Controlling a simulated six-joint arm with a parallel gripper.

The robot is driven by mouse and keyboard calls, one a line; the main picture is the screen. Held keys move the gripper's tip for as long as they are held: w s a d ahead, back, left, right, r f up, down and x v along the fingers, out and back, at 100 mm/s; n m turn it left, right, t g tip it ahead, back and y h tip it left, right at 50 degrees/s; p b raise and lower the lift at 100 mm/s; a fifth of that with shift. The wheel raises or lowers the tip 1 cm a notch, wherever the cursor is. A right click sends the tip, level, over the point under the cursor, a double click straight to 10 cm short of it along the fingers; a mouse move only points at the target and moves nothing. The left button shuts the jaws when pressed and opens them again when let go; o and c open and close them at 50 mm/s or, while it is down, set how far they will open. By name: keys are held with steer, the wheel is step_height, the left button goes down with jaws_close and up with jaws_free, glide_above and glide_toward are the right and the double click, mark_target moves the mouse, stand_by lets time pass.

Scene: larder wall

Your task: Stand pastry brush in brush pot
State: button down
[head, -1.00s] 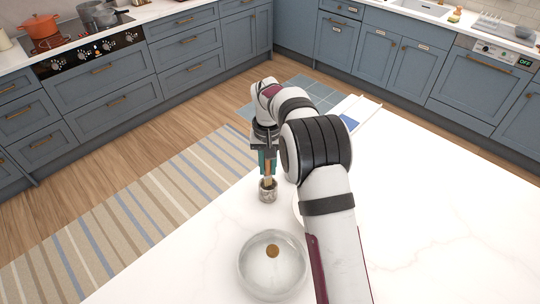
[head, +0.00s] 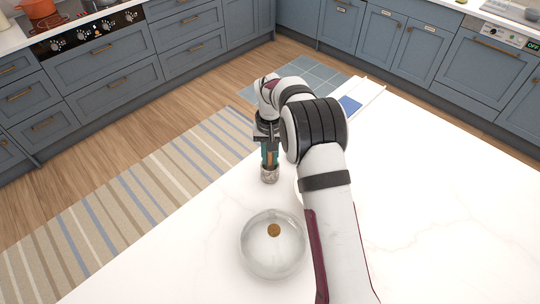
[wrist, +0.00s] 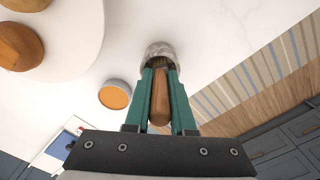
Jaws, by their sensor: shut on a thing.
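The pastry brush has a wooden handle, seen in the wrist view (wrist: 159,100), between the green fingers of my gripper (wrist: 160,80). My gripper (head: 269,160) is shut on the handle and points down over the brush pot. The brush pot (head: 269,175) is a small grey mottled cylinder standing upright on the white worktop. In the wrist view the pot (wrist: 163,48) lies just beyond the fingertips. The brush's far end is at or inside the pot's mouth, where dark bristles show. How deep it sits is hidden, and I cannot tell whether the fingers touch the rim.
A clear round bowl (head: 272,262) with a brown disc visible stands in front of the pot. A small orange-topped dish (wrist: 115,95) and a white board (wrist: 75,60) with brown round items appear in the wrist view. The worktop (head: 440,200) to the right is clear.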

steer(key=c, duration=0.7)
jaws_free()
step_height(320, 180, up, 16)
steer(key=s+d+r+m, duration=0.1)
steer(key=s+d+r, duration=0.15)
steer(key=s, duration=0.45)
steer(key=s+d+r+m, duration=0.1)
steer(key=s+d+r, duration=0.15)
steer(key=s, duration=0.35)
steer(key=s+f+m, duration=0.1)
steer(key=s+f, duration=0.1)
steer(key=s, duration=0.6)
steer(key=s+f+m+y, duration=0.1)
steer(key=s+f, duration=0.1)
steer(key=s, duration=0.6)
steer(key=s+f+m, duration=0.1)
steer(key=s+f, duration=0.1)
steer(key=s, duration=0.6)
steer(key=shift+s+d+y, duration=0.1)
steer(key=shift+d+y, duration=0.3)
